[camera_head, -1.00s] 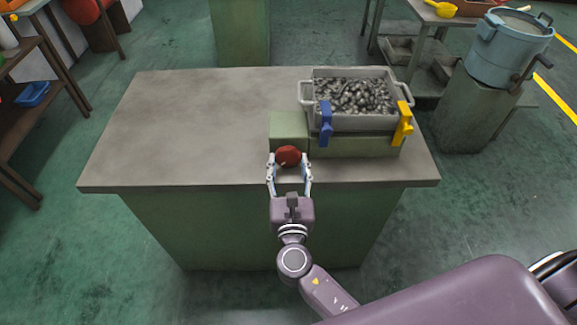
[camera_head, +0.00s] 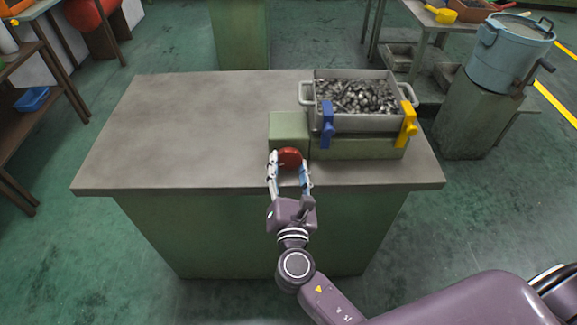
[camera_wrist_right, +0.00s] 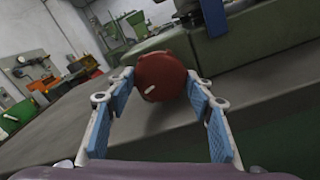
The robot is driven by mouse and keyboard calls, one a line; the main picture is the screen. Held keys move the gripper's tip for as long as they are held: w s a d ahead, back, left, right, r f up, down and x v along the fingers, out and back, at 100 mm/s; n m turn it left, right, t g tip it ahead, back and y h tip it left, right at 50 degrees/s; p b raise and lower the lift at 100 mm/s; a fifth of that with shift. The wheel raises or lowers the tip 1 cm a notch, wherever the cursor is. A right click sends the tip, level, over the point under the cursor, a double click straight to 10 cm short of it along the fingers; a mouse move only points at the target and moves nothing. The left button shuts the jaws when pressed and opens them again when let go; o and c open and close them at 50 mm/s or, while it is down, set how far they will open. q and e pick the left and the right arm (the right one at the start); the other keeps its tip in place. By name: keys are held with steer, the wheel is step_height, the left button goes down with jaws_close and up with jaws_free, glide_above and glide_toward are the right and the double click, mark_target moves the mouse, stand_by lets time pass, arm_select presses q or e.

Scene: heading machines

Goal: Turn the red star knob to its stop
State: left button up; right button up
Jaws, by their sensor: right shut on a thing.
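The red star knob (camera_head: 290,157) sits on the front of a small green block (camera_head: 289,127) on the workbench. In the right wrist view the knob (camera_wrist_right: 161,76) is round and dark red, with a pale mark at its lower left. My right gripper (camera_head: 289,163) is shut on the knob, one finger on each side of it, and is rolled a little. In the right wrist view its blue-padded fingers (camera_wrist_right: 161,90) reach to the knob's left and right edges. My left gripper is not in view.
A grey bin (camera_head: 356,124) of metal pieces stands on the green base right of the knob. A blue lever (camera_head: 327,124) and a yellow lever (camera_head: 407,125) are on its front. The left of the workbench (camera_head: 190,130) is clear.

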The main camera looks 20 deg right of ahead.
steer(key=o, duration=1.2)
steer(key=shift+c, duration=0.2)
steer(key=shift+s, duration=0.15)
steer(key=v, duration=1.1)
steer(key=shift+s, duration=0.4)
steer(key=shift+a, duration=0.1)
